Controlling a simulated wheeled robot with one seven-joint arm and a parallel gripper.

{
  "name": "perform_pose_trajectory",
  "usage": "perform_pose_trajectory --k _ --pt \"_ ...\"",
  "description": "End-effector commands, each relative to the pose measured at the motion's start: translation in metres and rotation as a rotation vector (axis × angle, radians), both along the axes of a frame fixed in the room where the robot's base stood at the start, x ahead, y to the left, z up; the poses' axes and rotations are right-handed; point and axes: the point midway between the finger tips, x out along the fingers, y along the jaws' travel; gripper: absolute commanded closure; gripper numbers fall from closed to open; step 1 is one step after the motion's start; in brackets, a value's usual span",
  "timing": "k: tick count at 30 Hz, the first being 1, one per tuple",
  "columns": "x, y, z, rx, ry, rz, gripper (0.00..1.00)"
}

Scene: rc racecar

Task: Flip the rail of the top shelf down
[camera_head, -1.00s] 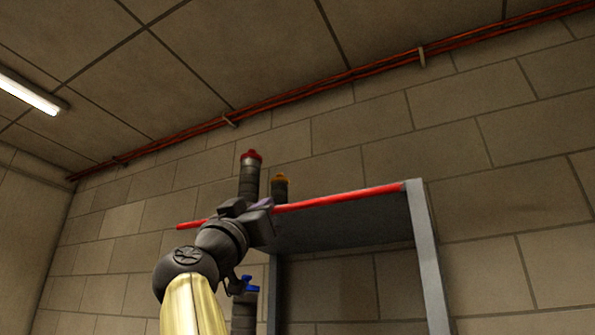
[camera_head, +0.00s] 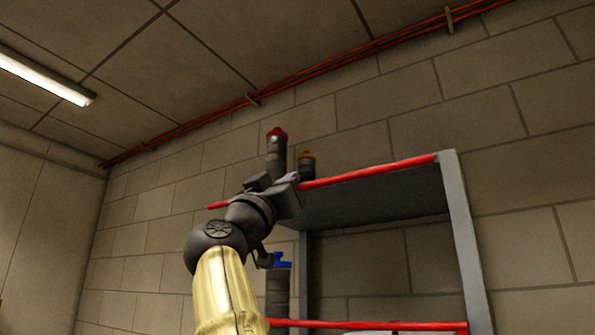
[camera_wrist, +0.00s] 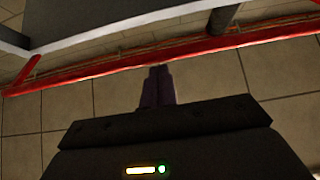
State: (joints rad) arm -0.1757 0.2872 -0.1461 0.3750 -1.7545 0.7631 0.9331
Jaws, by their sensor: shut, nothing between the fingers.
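The top shelf's red rail (camera_head: 375,171) runs along the front at the top of the grey shelf unit. In the wrist view the rail (camera_wrist: 225,43) crosses the picture just beyond my fingertips. My gripper (camera_head: 292,178) is at the left part of the rail and hides a stretch of it in the head view. Its purple fingers (camera_wrist: 158,72) are shut together and empty. The fingertips overlap or nearly reach the rail's lower edge in the wrist view; I cannot tell whether they touch it.
A red-capped bottle (camera_head: 277,158) and an orange-capped bottle (camera_head: 307,166) stand on the top shelf behind my gripper. A blue-capped bottle (camera_head: 279,285) stands below, near a lower red rail (camera_head: 375,325). A grey post (camera_head: 466,240) bounds the shelf on the right. Brick wall lies behind.

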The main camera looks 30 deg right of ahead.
Motion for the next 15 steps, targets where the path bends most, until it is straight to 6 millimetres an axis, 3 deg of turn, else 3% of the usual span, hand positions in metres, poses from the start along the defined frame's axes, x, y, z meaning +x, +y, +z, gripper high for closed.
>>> perform_pose_trajectory --k 1,7,15 --pt "-0.003 0.004 0.01 -0.001 -0.004 0.001 1.0" --pt "-0.01 0.013 0.027 -0.005 -0.008 -0.001 1.0" --pt "-0.016 0.021 0.002 -0.006 -0.009 -0.005 1.0"
